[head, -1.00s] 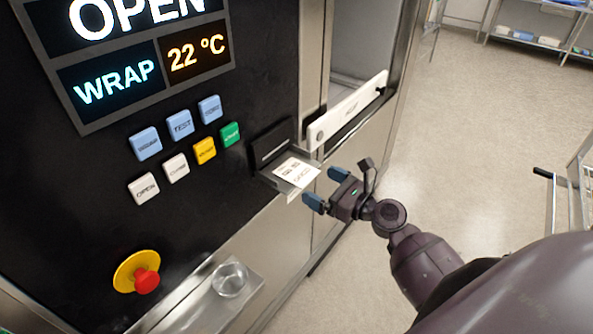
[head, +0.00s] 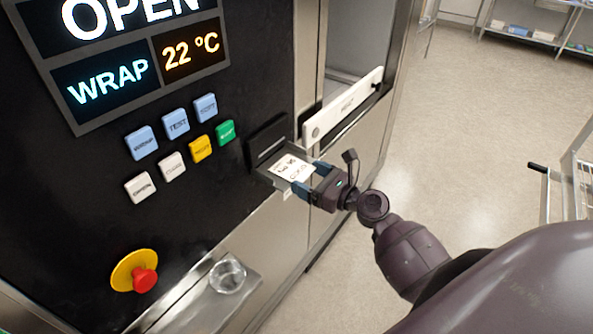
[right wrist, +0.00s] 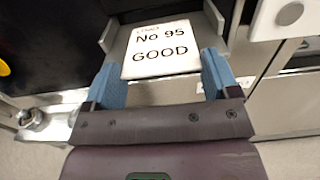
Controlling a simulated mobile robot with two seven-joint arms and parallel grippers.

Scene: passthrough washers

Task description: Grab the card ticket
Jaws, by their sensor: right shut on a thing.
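The card ticket (head: 291,168) is a white card with black print, lying in the grey slot tray (head: 270,172) that juts from the black machine panel. In the right wrist view the card (right wrist: 161,50) reads "No 95 GOOD". My right gripper (head: 308,180) is at the tray's outer end, its blue fingers on either side of the card's near end. My left gripper is not in view.
A white handle bar (head: 345,104) is just right of the slot. Coloured buttons (head: 201,148) and a red emergency button (head: 144,280) are on the panel. A clear glass dish (head: 228,275) stands on the ledge below.

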